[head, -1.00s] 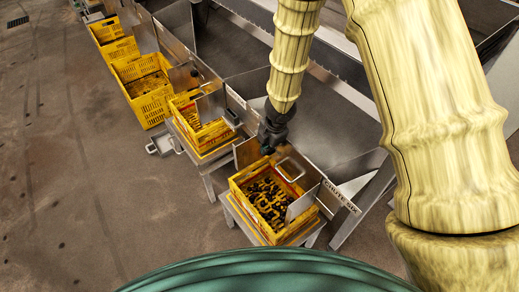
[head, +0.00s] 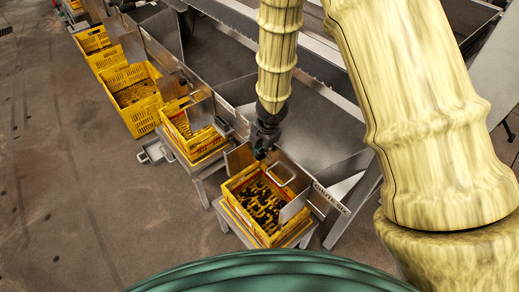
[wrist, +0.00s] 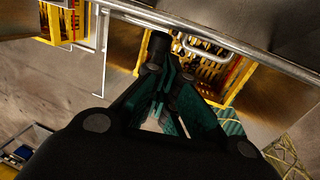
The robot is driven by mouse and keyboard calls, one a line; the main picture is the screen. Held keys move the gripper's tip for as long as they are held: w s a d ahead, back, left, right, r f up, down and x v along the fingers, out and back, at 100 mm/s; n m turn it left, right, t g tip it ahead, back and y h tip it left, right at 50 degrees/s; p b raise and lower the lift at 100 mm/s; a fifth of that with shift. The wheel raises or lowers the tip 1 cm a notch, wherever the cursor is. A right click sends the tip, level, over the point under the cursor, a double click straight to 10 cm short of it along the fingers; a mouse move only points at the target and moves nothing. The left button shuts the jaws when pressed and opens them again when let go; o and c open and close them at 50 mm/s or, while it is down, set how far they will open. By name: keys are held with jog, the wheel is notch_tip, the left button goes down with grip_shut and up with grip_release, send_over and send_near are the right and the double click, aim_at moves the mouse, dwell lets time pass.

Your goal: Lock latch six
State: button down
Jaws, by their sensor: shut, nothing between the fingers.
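The plate marked chute six (head: 331,197) is on the front chute in the head view. A metal loop handle (head: 282,172) stands beside it, over the near yellow crate (head: 235,212); the loop also shows in the wrist view (wrist: 207,50). My gripper (head: 261,153) points down just behind and left of the loop. In the wrist view its teal fingers (wrist: 163,82) are together with nothing between them.
The near crate holds many dark and tan pieces and stands on a metal stand. A row of yellow crates (head: 141,117) runs back to the upper left beside the metal chutes. Metal panels stand close around my gripper. The floor (head: 80,200) at left is mostly clear.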

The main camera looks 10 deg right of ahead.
jog(key=p+v, duration=0.4)
jog(key=v, duration=0.6)
jog(key=shift+d, duration=0.2)
jog(key=shift+s+f, duration=0.1)
jog(key=shift+s, duration=0.1)
jog(key=s+f+m+g+y, duration=0.2)
jog(key=s+f+m, duration=1.1)
jog(key=s+f, duration=0.3)
jog(key=s+d+f+m+h, duration=0.1)
jog(key=s+d+f+m, duration=0.2)
jog(key=s+m, duration=0.2)
jog(key=s+d+f+m+h, duration=0.1)
jog(key=s+d+f+m, duration=0.3)
jog(key=s, duration=0.6)
jog(key=shift+s+d+m+h, duration=0.3)
jog(key=shift+m+h, duration=0.1)
jog(key=shift+m, duration=0.5)
jog(key=shift+f, duration=0.1)
